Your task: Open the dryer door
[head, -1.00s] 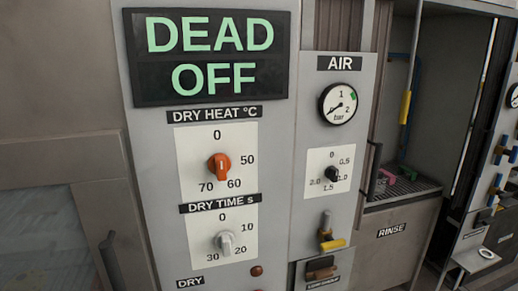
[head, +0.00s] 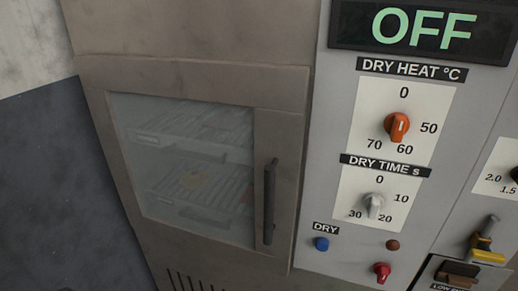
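The dryer door (head: 180,232) is a brown-grey framed panel with a large cloudy window (head: 190,165), left of the control panel in the head view. It looks shut, flush with the cabinet. Through the window I see several racks or trays (head: 195,150) inside. A dark vertical bar handle (head: 269,200) is on the door's right side. Neither of my grippers shows in the view, and nothing touches the handle.
Right of the door is a control panel with an OFF display (head: 422,28), an orange heat knob (head: 397,126), a grey time knob (head: 373,205), a blue button (head: 321,244) and a red knob (head: 382,270). A dark blue-grey surface (head: 55,190) lies left of the cabinet.

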